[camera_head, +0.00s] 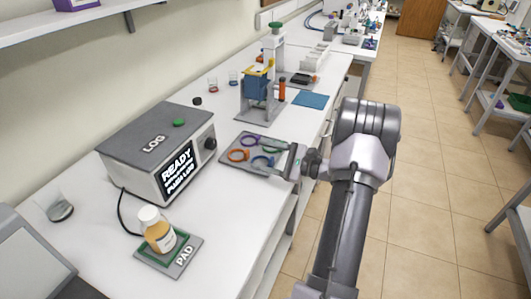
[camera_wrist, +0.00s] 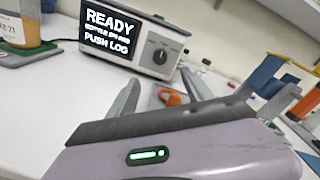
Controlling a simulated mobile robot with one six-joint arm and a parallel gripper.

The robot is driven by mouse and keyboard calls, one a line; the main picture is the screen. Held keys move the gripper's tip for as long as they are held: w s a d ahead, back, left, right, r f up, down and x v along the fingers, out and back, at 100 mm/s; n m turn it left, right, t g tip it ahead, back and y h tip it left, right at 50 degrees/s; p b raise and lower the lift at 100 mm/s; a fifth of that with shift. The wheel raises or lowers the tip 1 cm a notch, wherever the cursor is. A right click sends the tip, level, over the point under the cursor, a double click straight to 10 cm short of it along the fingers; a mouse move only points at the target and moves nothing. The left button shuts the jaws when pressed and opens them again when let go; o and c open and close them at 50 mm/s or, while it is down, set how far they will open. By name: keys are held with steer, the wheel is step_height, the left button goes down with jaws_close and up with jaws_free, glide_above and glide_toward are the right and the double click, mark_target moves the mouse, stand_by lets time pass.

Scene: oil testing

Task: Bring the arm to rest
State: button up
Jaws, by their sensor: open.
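My arm reaches up from the bottom of the head view, and my gripper (camera_head: 284,160) is over the table's front edge, pointing left near a grey tray of colored rings. In the wrist view my gripper (camera_wrist: 160,92) has its two fingers spread apart with nothing held between them. A grey box marked LOG (camera_head: 155,145) has a lit screen reading READY and PUSH LOG; the box also shows in the wrist view (camera_wrist: 158,57). A bottle of amber liquid with a white cap (camera_head: 156,230) stands upright on a pad marked PAD (camera_head: 185,262).
The tray (camera_head: 235,165) holds several colored rings. A blue and grey stand (camera_head: 262,92) and a blue mat (camera_head: 311,100) are farther back on the white table (camera_head: 130,285). A glass beaker (camera_head: 60,208) stands left. Tiled floor (camera_head: 440,130) is open at right.

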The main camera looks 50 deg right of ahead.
steer(key=shift+s+d, duration=0.15)
steer(key=shift+s, duration=0.25)
steer(key=a+r+n+g+y, duration=0.1)
steer(key=a+r+n+g, duration=0.2)
steer(key=a, duration=0.6)
steer(key=a+r+n+g+y, duration=0.1)
steer(key=a+r+n+g, duration=0.25)
steer(key=a, duration=0.55)
steer(key=a+r+n+g+y, duration=0.1)
steer(key=a+r+n+g, duration=0.25)
steer(key=a, duration=0.55)
steer(key=s+a+r+n+h, duration=0.1)
steer(key=s+a+n+h, duration=0.2)
steer(key=s+a+n, duration=0.2)
steer(key=s+a+r+n+h, duration=0.2)
steer(key=s+a+n+h, duration=0.2)
steer(key=s, duration=0.8)
steer(key=a+n, duration=0.1)
steer(key=a, duration=0.1)
steer(key=shift+s+a+n+g, duration=0.3)
steer(key=shift+a, duration=0.05)
